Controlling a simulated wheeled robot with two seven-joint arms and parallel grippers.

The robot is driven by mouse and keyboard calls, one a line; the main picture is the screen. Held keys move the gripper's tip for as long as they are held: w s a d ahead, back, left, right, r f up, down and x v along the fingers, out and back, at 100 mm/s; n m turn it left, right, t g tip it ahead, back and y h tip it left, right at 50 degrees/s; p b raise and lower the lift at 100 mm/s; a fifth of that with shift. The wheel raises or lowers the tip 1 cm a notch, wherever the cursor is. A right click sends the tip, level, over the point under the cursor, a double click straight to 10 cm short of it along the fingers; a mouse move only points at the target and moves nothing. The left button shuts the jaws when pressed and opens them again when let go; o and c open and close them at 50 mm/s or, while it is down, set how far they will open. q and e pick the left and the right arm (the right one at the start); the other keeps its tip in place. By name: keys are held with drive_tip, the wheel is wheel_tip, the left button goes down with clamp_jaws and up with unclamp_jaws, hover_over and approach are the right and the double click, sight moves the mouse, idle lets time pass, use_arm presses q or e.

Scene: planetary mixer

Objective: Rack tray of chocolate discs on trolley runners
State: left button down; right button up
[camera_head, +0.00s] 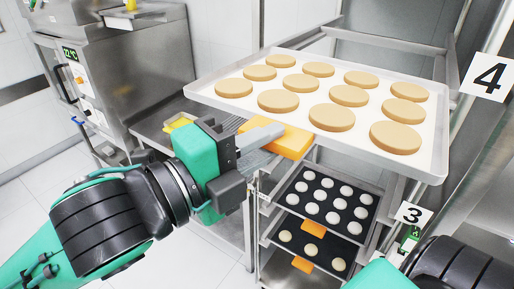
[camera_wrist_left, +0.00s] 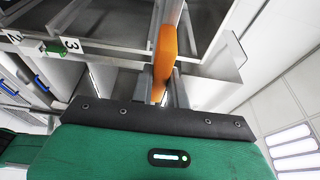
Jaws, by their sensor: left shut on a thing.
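A metal tray (camera_head: 446,150) with a white liner carries several round tan discs (camera_head: 332,117) at the top of the trolley, near label 4. An orange grip tab (camera_head: 290,142) shows just under the tray's front edge. My left gripper (camera_head: 262,136) is shut on this tab, which also shows between its fingers in the left wrist view (camera_wrist_left: 164,58). How far the tray sits on its runners is hidden. My right gripper is outside the views.
Below, the trolley holds a dark tray (camera_head: 326,194) of white rounds and another (camera_head: 313,243) of cream rounds, both with orange tabs. Label 3 (camera_head: 413,214) and label 4 (camera_head: 487,77) mark the rack. A steel machine (camera_head: 125,75) stands at left; open floor lies before it.

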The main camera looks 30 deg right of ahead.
sight(283, 122)
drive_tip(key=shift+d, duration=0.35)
use_arm(q)
drive_tip(key=shift+d, duration=0.1)
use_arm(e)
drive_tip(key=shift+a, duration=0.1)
use_arm(q)
drive_tip(key=shift+w+d+r, duration=0.1)
drive_tip(key=shift+w+d, duration=0.05)
drive_tip(key=shift+d, duration=0.2)
drive_tip(key=shift+w+d, duration=0.25)
drive_tip(key=shift+d, duration=0.35)
drive_tip(key=shift+w+d, duration=0.2)
drive_tip(key=shift+d, duration=0.3)
drive_tip(key=shift+w+d, duration=0.2)
drive_tip(key=shift+d, duration=0.45)
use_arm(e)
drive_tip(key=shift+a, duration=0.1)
use_arm(q)
drive_tip(key=shift+w, duration=0.1)
